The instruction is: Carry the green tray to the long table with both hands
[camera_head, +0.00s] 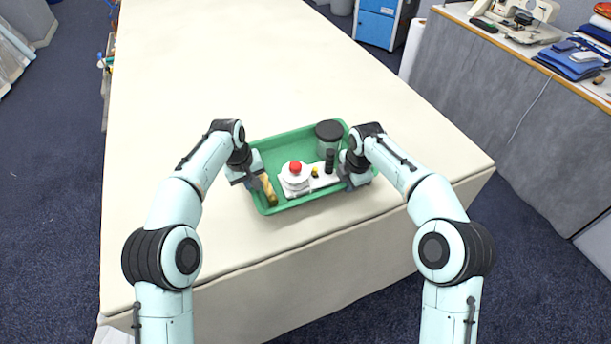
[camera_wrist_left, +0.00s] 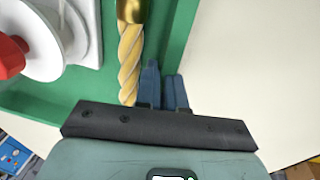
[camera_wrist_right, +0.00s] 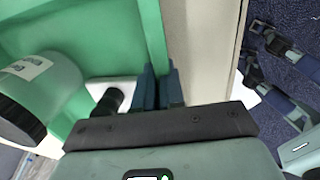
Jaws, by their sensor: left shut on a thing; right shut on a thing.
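The green tray (camera_head: 292,143) is over the near end of the long cloth table (camera_head: 235,60); I cannot tell whether it rests on the cloth or hangs just above it. My left gripper (camera_head: 254,184) is shut on the tray's left wall, and its blue fingers (camera_wrist_left: 162,88) show there in the left wrist view. My right gripper (camera_head: 349,182) is shut on the right wall, with its fingers (camera_wrist_right: 158,88) in the right wrist view. The tray holds a jar with a black lid (camera_head: 329,130), a white piece with a red knob (camera_head: 295,179) and a golden twisted bit (camera_head: 269,190).
A grey partition desk (camera_head: 530,120) stands to the right, with a sewing machine (camera_head: 525,15) and folded blue cloth (camera_head: 572,60). A blue cabinet (camera_head: 377,22) is behind. The table beyond the tray is bare. Dark blue carpet (camera_head: 50,200) lies around it.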

